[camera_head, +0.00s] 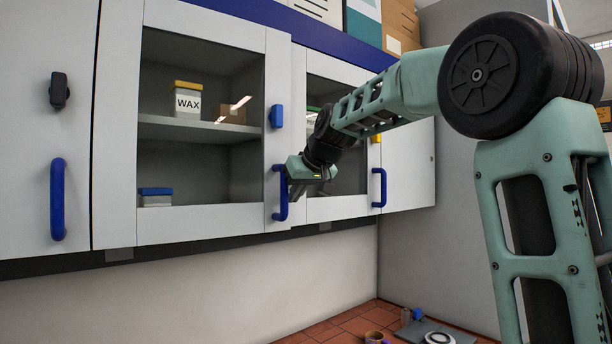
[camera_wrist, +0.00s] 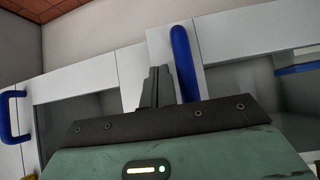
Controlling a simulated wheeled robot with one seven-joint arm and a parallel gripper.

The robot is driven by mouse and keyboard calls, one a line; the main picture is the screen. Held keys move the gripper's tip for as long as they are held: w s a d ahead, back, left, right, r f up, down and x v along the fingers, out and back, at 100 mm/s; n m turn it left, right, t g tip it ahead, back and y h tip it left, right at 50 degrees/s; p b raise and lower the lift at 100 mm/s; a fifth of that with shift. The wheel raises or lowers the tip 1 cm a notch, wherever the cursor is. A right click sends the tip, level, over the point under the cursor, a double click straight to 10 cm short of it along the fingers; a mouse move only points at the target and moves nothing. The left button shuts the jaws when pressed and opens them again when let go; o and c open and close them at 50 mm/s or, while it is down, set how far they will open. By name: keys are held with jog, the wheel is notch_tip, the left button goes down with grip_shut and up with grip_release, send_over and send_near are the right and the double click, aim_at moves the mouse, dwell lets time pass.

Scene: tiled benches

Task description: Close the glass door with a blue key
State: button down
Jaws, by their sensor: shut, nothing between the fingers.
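The glass door (camera_head: 203,233) with the blue key (camera_head: 277,116) has a white frame and a blue bar handle (camera_head: 281,192). Its handle-side edge appears to stand slightly proud of the neighbouring door, so it looks a little ajar; the exact gap is hard to tell. My gripper (camera_head: 293,188) is shut and empty beside this handle, on its right in the head view. In the wrist view the closed fingers (camera_wrist: 160,74) point at the white frames, just left of the blue handle (camera_wrist: 184,60). Whether they touch the door cannot be told.
A second glass door (camera_head: 340,208) with a yellow key (camera_head: 376,138) and blue handle (camera_head: 379,188) is to the right, partly behind my arm. A solid door with a black key (camera_head: 59,90) is at left. A WAX container (camera_head: 187,102) stands inside. Below is a tiled bench (camera_head: 340,330).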

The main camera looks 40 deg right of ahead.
jog(key=shift+w+p, duration=0.35)
jog(key=shift+w, duration=0.6)
jog(key=w+n, duration=0.1)
jog(key=w, duration=0.2)
jog(key=shift+w+d+y+p, duration=0.15)
jog(key=shift+y+p, duration=0.15)
jog(key=shift+y, duration=0.1)
jog(key=shift+s+r, duration=0.1)
jog(key=shift+s, duration=0.1)
